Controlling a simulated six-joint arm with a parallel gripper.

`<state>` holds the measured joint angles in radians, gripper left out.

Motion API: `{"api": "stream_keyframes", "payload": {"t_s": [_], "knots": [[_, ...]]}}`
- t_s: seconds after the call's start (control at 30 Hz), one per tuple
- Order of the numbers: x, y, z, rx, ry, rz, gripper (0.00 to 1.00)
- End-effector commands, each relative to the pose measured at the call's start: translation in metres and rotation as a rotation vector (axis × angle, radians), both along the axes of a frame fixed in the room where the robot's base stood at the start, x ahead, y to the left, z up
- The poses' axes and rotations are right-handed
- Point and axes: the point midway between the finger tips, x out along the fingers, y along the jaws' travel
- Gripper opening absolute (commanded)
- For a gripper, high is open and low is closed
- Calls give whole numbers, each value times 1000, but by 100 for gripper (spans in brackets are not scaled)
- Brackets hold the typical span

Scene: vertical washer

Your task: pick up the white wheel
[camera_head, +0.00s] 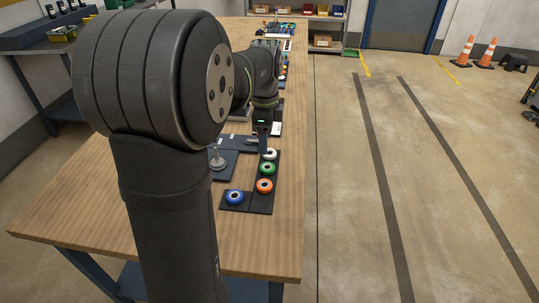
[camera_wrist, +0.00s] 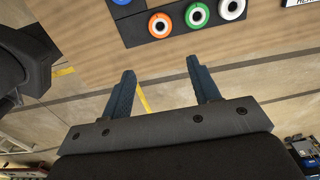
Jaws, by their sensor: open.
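The white wheel (camera_head: 270,154) lies at the far end of a row on a dark L-shaped tray (camera_head: 262,206), beyond the green wheel (camera_head: 268,168). In the wrist view the white wheel (camera_wrist: 232,8) shows at the top edge, right of centre. My gripper (camera_wrist: 159,66) is open, with nothing between its two blue-grey fingers. In the wrist view the fingers point toward the tray, and the white wheel is ahead and to the right of them. In the head view the gripper end shows close to the white wheel; its height above the tray is hard to tell.
An orange wheel (camera_head: 264,186) and a blue wheel (camera_head: 234,197) lie on the same tray. A grey plate with an upright peg (camera_head: 217,161) stands left of it. The wooden table (camera_head: 285,237) is bare in front, with its right edge close by.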

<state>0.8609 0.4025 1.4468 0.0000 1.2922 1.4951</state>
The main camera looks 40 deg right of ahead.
Motion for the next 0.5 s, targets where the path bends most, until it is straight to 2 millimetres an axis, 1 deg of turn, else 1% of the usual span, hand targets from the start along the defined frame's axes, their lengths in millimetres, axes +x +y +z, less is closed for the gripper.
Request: {"api": "stream_keyframes", "payload": {"t_s": [0.07,0.17,0.27,0.5], "knots": [[1,-1,0,-5,-1,14,56],[7,-4,-3,-32,-6,100,56],[19,-11,-6,-92,-13,278,56],[59,-29,-12,-281,13,833,56]]}}
